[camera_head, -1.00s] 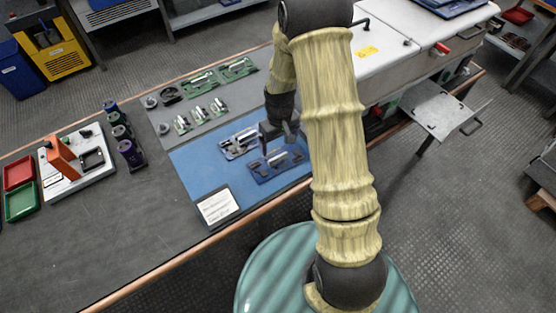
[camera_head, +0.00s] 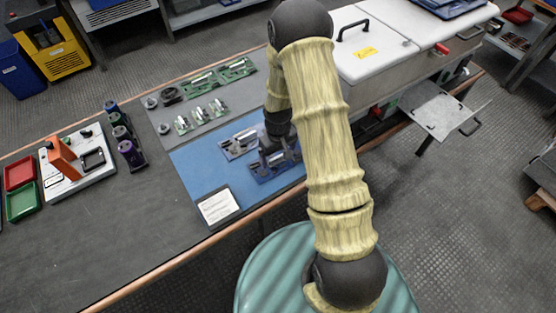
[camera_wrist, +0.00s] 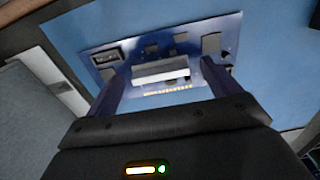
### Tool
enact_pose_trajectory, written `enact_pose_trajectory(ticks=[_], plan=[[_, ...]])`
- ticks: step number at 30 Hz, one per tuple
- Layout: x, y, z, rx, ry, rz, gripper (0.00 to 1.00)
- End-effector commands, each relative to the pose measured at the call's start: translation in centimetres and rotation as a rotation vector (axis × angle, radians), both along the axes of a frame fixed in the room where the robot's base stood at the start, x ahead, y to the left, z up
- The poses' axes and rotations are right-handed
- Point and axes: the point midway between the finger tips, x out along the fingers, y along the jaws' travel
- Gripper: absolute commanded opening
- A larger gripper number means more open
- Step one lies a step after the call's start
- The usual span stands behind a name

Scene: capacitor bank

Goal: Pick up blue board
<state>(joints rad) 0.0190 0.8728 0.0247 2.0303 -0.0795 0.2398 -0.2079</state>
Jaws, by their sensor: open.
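A blue board (camera_head: 268,170) lies on the blue mat (camera_head: 205,160) near the bench's front edge, with a pale bar-shaped part on it. My gripper (camera_head: 276,153) is just above it and hides part of it in the head view. In the wrist view my gripper (camera_wrist: 164,84) is open, its two fingers on either side of the pale bar on the blue board (camera_wrist: 150,58). I cannot tell whether the fingers touch the board. A second bluish board (camera_head: 238,146) lies just behind, partly hidden by my gripper.
Several green boards (camera_head: 210,110) lie on the grey mat behind. A white label card (camera_head: 218,206) is at the blue mat's front. Purple-and-dark cylinders (camera_head: 128,150) stand left. A white chest (camera_head: 375,50) is behind my arm. The bench's front left is clear.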

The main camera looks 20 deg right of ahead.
Motion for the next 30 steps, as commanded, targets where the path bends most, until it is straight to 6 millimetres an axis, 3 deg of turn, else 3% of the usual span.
enact_pose_trajectory(ticks=[12, 13, 21, 30], plan=[[0.02, -0.01, 0.06, 0.0, -0.001, 0.0, 0.89], [0.02, -0.01, 0.06, 0.0, -0.001, 0.0, 0.87], [0.02, -0.01, 0.07, 0.0, -0.001, 0.0, 0.37], [0.08, -0.02, 0.41, 0.0, -0.002, 0.0, 0.37]])
